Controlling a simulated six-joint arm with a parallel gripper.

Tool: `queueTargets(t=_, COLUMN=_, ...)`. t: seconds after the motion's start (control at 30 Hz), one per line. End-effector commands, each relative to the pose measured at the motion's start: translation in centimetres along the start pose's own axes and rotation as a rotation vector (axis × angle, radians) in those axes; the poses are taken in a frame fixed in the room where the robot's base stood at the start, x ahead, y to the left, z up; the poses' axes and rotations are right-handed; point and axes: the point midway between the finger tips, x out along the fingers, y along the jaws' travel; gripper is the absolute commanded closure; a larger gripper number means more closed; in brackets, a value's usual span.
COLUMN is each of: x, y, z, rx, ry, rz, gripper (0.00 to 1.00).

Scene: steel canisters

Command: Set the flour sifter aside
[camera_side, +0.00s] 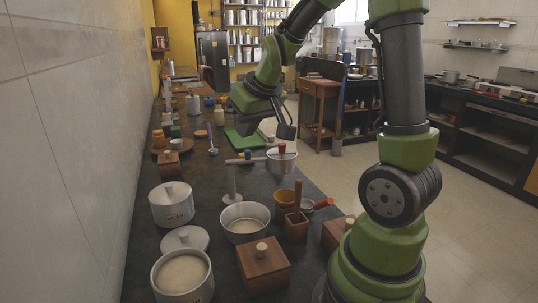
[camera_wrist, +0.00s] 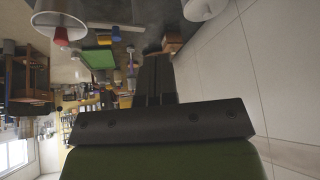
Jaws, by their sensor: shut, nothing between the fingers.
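A steel cup with a red knob (camera_side: 282,162) hangs at the end of a post stand's arm (camera_side: 246,161); it looks like the flour sifter. It also shows in the wrist view (camera_wrist: 62,28), at the upper left. A small round strainer with a red handle (camera_side: 318,204) lies further forward by the wooden boxes. My gripper (camera_side: 287,131) is shut and empty, in the air above and just behind the steel cup, apart from it. Its dark fingers show together in the wrist view (camera_wrist: 154,78).
An open canister of flour (camera_side: 182,273), its loose lid (camera_side: 185,239), a closed canister (camera_side: 171,205), a steel bowl (camera_side: 245,222) and a wooden box (camera_side: 263,263) crowd the front counter. A green board (camera_side: 246,138) lies behind the stand. The wall bounds the left.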

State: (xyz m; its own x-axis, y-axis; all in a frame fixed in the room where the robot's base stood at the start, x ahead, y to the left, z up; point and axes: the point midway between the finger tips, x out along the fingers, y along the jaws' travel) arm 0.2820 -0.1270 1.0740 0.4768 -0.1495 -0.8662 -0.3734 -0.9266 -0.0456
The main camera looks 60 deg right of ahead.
Motion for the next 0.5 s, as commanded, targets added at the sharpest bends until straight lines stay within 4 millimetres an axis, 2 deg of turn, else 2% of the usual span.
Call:
queueTargets(t=0.03, x=1.2, y=1.7, z=0.8, rx=-0.06, ry=0.015, rz=0.041, gripper=1.0)
queueTargets(t=0.1, x=2.3, y=3.9, z=1.7, rx=-0.162, ry=0.042, rz=0.107, gripper=1.0)
queueTargets(t=0.2, x=3.1, y=6.4, z=3.0, rx=-0.285, ry=0.057, rz=0.199, gripper=1.0)
queueTargets(t=0.33, x=3.5, y=8.4, z=4.1, rx=-0.391, ry=0.052, rz=0.284, gripper=1.0)
queueTargets(t=0.5, x=4.0, y=9.3, z=4.5, rx=-0.44, ry=0.046, rz=0.32, gripper=1.0)
